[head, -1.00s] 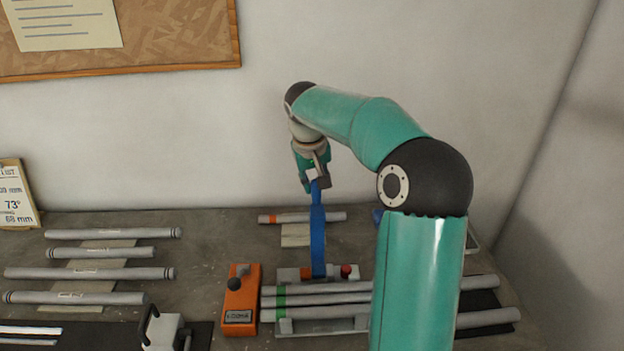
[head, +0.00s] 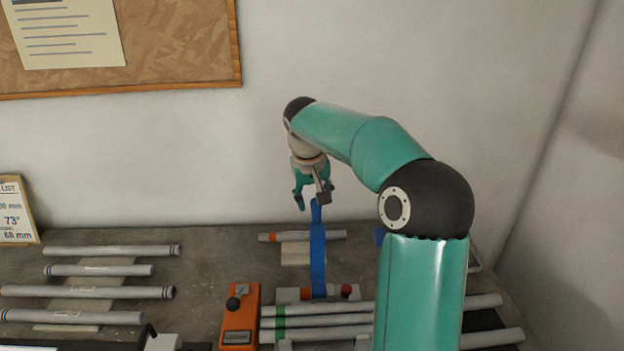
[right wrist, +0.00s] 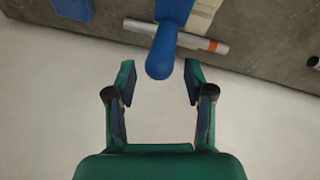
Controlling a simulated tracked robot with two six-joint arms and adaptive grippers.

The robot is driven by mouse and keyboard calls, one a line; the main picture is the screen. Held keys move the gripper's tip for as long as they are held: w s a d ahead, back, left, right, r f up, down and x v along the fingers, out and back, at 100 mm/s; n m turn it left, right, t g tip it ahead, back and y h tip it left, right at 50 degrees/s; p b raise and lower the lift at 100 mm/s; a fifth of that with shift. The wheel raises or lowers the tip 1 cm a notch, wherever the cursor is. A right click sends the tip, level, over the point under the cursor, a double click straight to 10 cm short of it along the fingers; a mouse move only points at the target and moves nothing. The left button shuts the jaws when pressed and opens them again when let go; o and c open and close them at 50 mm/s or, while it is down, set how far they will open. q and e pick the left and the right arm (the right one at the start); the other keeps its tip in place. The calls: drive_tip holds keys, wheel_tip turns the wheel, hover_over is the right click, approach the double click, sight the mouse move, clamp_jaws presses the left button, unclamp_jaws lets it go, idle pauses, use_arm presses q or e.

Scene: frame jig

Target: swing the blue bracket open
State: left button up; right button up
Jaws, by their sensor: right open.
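The blue bracket (head: 317,255) stands upright on the jig (head: 290,296), its free end pointing up. Its rounded tip (right wrist: 160,66) also shows in the right wrist view, just ahead of the fingers and midway between them. My right gripper (head: 314,203) is open and empty at the top end of the bracket. In the right wrist view the two fingers (right wrist: 160,82) are spread with a gap on each side of the blue tip. My left gripper is in neither view.
A tube with an orange band (head: 310,236) lies behind. More tubes (head: 97,270) lie at the left. The wall is behind.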

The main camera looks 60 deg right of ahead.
drive_tip(key=v, duration=1.1)
drive_tip(key=shift+r, duration=0.1)
